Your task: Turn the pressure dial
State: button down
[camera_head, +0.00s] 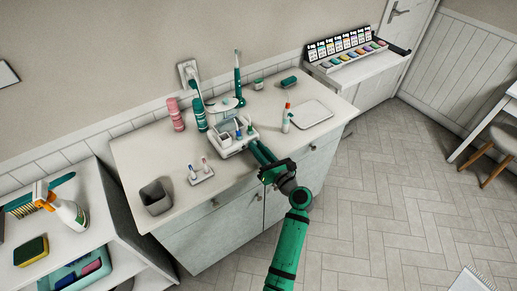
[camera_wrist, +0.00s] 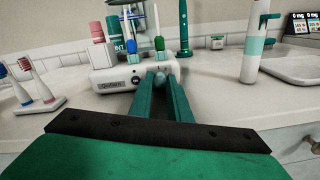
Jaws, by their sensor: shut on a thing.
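A white countertop unit (camera_head: 228,150) stands on the cabinet top, with brush heads and small fittings on it. It also shows in the wrist view (camera_wrist: 108,80), with a small dark round mark on its front. The pressure dial (camera_wrist: 159,78) looks like a small greyish knob low on the front right of the unit. My gripper (camera_wrist: 160,84) reaches the front of the unit, with its two green fingers shut on the dial. In the head view my gripper (camera_head: 256,147) partly covers the unit's right front, and the dial is hidden there. The dial's setting is not readable.
A stand with two brush heads (camera_head: 201,174) and a grey cup (camera_head: 155,197) are on the left. A white and teal tube (camera_head: 287,118) and a tray (camera_head: 311,114) are on the right. Pink and green cans and a green toothbrush (camera_head: 238,78) stand behind.

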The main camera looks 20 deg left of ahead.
jog(key=shift+n, duration=2.8)
jog(key=c, duration=1.9)
grip_release()
jog(key=shift+d, duration=0.1)
jog(key=v, duration=1)
jog(key=shift+s+d+f, duration=0.1)
jog(key=shift+s+d, duration=0.15)
jog(key=shift+d, duration=0.05)
